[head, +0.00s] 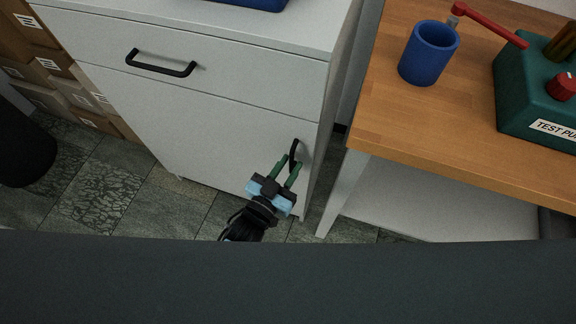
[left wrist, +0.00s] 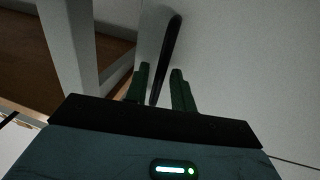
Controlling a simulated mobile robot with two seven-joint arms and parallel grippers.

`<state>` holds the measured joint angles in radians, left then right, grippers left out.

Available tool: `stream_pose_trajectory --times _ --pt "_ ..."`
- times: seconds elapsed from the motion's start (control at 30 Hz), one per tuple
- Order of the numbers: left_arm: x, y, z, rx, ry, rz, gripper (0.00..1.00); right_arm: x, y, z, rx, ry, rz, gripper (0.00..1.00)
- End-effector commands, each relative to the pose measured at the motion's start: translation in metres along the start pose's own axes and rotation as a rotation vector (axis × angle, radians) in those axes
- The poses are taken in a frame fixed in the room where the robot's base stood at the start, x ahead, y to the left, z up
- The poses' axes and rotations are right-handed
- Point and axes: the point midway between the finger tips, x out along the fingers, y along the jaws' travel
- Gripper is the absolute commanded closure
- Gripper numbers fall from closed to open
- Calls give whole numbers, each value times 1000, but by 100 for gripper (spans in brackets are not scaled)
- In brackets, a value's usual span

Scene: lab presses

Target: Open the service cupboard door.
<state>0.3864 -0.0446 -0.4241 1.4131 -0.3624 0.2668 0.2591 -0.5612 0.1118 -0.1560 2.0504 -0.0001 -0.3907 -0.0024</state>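The service cupboard door (head: 205,130) is the white lower front of the white cabinet, and it looks closed. Its black upright bar handle (head: 293,151) is near the door's right edge. My left gripper (head: 290,163) is at the handle, with its green fingers pointing at the door. In the left wrist view the handle (left wrist: 171,45) runs between the two fingers of the left gripper (left wrist: 160,72). The fingers are apart, with a gap visible beside the bar, so it is not gripped. My right gripper is not in view.
A drawer with a black handle (head: 160,65) is above the door. A wooden-topped bench (head: 430,130) stands close on the right, bearing a blue cup (head: 429,53) and a green test pump (head: 535,95). Cardboard boxes (head: 60,70) are at left. Tiled floor (head: 110,190) lies before the door.

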Motion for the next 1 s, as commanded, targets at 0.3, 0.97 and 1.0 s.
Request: stream_pose_trajectory --times 0.3,0.97,1.0 --pt "0 0 0 0 0 0 100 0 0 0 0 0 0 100" --pt "-74 1 -1 8 -6 115 100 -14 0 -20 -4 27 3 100" --pt "-85 0 -2 8 -5 134 100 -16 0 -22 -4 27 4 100"
